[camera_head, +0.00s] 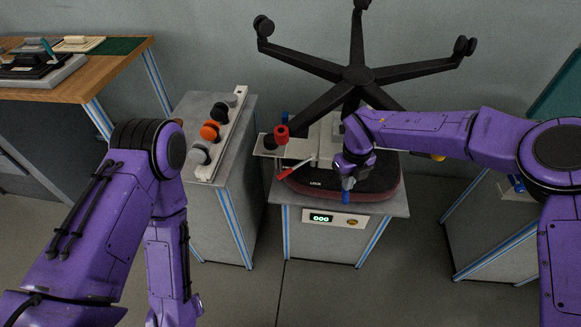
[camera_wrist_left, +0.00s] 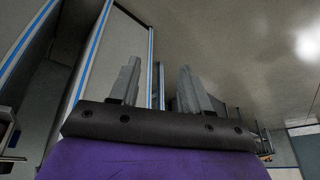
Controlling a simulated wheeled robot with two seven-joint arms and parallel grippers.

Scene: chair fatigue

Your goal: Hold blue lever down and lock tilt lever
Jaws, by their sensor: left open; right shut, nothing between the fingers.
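An upturned chair seat (camera_head: 378,184) with its black star base (camera_head: 357,75) raised above it sits on a grey stand. My right gripper (camera_head: 347,184) is shut and points down at the front of the seat. The blue lever (camera_head: 346,197) shows just below its fingertips; I cannot tell whether they touch. A red lever (camera_head: 294,169), which looks like the tilt lever, sticks out at the seat's left beside a "LOCK" label (camera_head: 315,183). My left gripper is open and empty in the left wrist view (camera_wrist_left: 158,88), low and away from the chair. In the head view its fingers are not clear.
A red knob (camera_head: 281,134) stands on a pale plate left of the seat. A counter (camera_head: 321,217) reading 000 is on the stand's front. A left pedestal (camera_head: 237,150) carries a rail (camera_head: 224,130) with several coloured knobs. A wooden table (camera_head: 85,88) stands at upper left. Floor is clear in front.

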